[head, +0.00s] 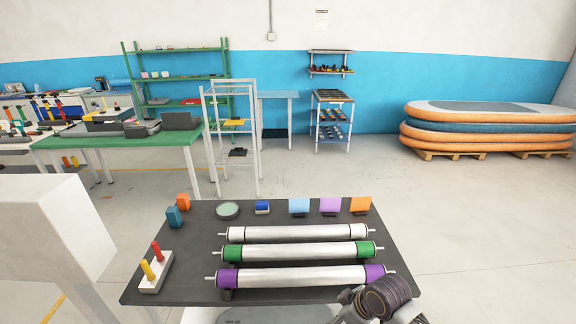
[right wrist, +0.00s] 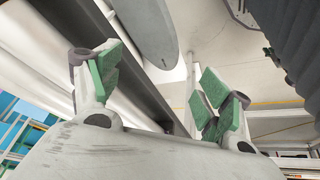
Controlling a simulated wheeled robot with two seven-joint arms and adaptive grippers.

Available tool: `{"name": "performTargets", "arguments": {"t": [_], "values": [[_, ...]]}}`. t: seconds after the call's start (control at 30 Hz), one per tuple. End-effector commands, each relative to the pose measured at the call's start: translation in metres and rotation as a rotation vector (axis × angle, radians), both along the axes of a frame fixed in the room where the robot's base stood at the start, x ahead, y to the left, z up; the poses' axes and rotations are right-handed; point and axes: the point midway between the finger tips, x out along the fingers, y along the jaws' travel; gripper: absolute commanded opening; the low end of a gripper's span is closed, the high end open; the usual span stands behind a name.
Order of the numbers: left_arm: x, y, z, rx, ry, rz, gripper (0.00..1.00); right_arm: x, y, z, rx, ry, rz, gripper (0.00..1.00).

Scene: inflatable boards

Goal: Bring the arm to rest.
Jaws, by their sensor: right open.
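My right arm (head: 380,299) shows at the bottom of the head view, to the right, by the near right corner of the dark table (head: 190,240). Its fingers are not clearly seen there. In the right wrist view my right gripper (right wrist: 160,86) is open, its two green-padded fingers wide apart with nothing between them. The right wrist view looks tilted, with a dark bar and pale surfaces behind the fingers. My left gripper is not in view.
Rollers with white (head: 297,233), green (head: 231,252) and purple (head: 228,278) ends lie across the table. A peg block (head: 155,284) stands left, small coloured items along the back. A large white block (head: 50,225) is at left. Open floor (head: 480,215) lies right.

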Motion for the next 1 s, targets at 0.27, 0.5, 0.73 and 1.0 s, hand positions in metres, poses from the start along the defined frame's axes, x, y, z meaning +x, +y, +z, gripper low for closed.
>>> {"name": "performTargets", "arguments": {"t": [0.27,0.5,0.73,1.0], "values": [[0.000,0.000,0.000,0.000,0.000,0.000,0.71,-0.035,-0.014,-0.003,0.008,0.035,-0.222,0.78],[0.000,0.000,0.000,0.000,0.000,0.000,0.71,-0.064,-0.036,-0.003,0.000,0.061,-0.430,0.78],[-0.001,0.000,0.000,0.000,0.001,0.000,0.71,-0.085,-0.055,-0.001,-0.015,0.078,-0.579,0.78],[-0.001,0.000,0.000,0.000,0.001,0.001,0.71,-0.100,-0.070,0.000,-0.029,0.090,-0.684,0.78]]}}
